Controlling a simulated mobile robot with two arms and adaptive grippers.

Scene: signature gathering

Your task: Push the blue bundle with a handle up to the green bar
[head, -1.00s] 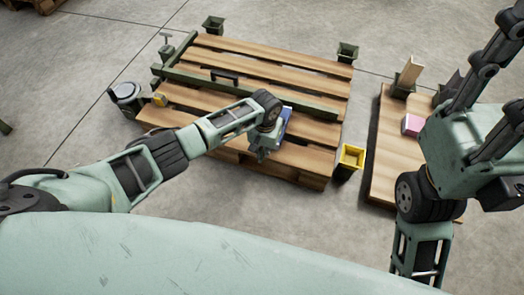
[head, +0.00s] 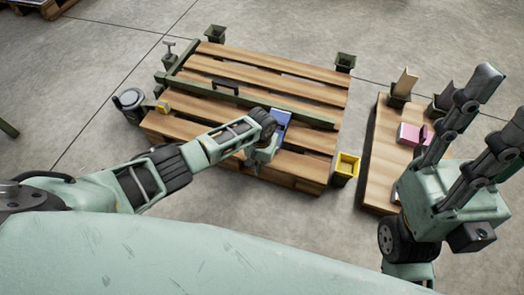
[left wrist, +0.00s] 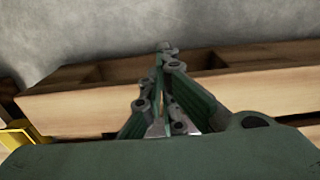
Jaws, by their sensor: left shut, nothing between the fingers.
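The blue bundle (head: 281,119) lies on the wooden pallet in the head view, partly hidden by my left wrist. Its far edge is close to the long green bar (head: 298,112); I cannot tell if they touch. A black handle (head: 225,84) stands up farther left along the bar. My left gripper (head: 257,164) is shut and empty, low at the near side of the bundle. The left wrist view shows its fingers together (left wrist: 165,50) over the slats, with the bundle out of sight.
The pallet (head: 300,165) has dark green corner posts (head: 345,62). A second wooden platform (head: 376,160) at the right holds a pink box (head: 408,134). A round dark canister (head: 130,102) stands at the left.

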